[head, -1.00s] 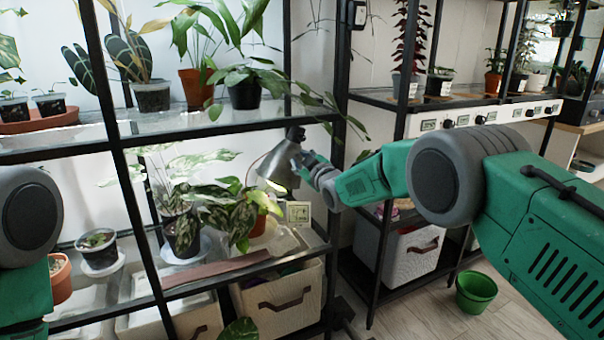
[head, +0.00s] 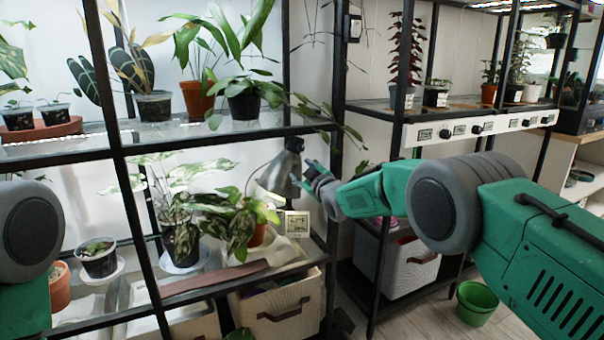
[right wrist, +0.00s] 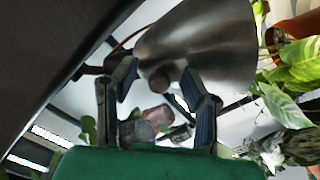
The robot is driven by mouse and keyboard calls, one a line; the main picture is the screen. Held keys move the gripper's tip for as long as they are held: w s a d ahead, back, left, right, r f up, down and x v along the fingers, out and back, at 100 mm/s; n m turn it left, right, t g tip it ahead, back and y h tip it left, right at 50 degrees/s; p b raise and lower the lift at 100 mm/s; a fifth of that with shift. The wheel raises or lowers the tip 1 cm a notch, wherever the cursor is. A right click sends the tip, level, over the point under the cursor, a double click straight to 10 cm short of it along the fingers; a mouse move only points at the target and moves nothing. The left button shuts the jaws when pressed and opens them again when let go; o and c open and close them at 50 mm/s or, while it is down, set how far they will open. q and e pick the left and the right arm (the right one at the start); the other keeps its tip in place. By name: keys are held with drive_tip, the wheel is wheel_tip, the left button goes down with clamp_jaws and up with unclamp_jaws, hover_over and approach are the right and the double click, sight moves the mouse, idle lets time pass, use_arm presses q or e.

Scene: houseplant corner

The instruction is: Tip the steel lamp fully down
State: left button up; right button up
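The steel lamp (head: 282,174) hangs at the right end of the middle shelf bay, its grey shade tilted downward with a lit opening at the bottom. In the right wrist view its shade (right wrist: 200,42) fills the upper middle, with a short round knob (right wrist: 160,79) toward the fingers. My right gripper (head: 312,175) is just right of the shade. In the wrist view its two fingers (right wrist: 158,90) are spread apart, with the knob showing between them; I cannot tell whether they touch the lamp. My left gripper is out of view; only part of my left arm shows.
Potted leafy plants (head: 180,240) stand left of the lamp, and one with yellow-green leaves (head: 252,232) is close beneath it. A small display card (head: 297,223) stands below the shade. A black shelf post (head: 338,120) rises behind my gripper. A green pot (head: 477,302) is on the floor.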

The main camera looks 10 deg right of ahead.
drive_tip(key=shift+a+r, duration=0.1)
drive_tip(key=shift+s, duration=0.55)
drive_tip(key=v, duration=1.1)
drive_tip(key=shift+d, duration=0.25)
drive_tip(key=shift+w, duration=0.1)
